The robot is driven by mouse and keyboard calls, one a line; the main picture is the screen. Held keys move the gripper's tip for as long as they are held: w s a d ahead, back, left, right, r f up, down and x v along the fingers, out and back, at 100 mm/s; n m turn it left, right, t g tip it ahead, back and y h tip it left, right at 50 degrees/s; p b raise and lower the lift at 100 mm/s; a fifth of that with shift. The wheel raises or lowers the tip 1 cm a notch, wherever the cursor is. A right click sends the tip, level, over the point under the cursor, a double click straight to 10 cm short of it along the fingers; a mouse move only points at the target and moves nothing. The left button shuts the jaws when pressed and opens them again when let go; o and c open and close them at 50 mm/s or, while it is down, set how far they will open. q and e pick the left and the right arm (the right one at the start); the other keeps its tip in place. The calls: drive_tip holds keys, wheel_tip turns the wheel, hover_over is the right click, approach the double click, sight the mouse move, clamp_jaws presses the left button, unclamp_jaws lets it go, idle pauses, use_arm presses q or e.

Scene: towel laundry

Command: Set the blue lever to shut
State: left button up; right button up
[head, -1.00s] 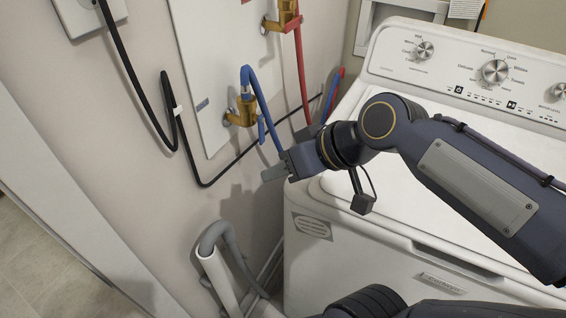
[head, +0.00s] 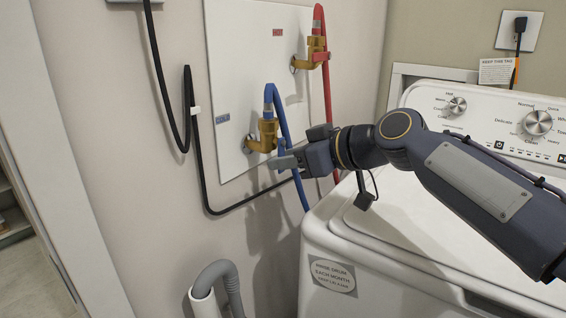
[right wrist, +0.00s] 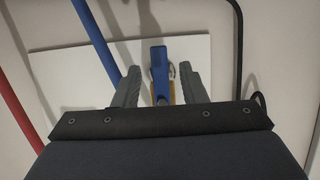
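The blue lever (right wrist: 159,68) shows in the right wrist view between the two grey fingers of my right gripper (right wrist: 160,85). There is a gap on each side of it, so the gripper is open. In the head view the right gripper (head: 284,161) is at the lower right of the brass cold-water valve (head: 266,134). The lever (head: 281,146) shows there as a small blue piece just above the fingertips, partly hidden, and its exact angle is hard to tell. My left gripper is not in view.
A blue hose (head: 282,112) rises from the valve and bends down behind the gripper. A red-hosed valve (head: 314,54) is higher right on the white panel (head: 238,60). The washer (head: 325,225) stands below my right arm. A grey drain hose (head: 222,272) is lower left.

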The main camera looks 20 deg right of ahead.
drive_tip(key=shift+x, duration=1.1)
drive_tip(key=shift+c, duration=0.2)
clamp_jaws()
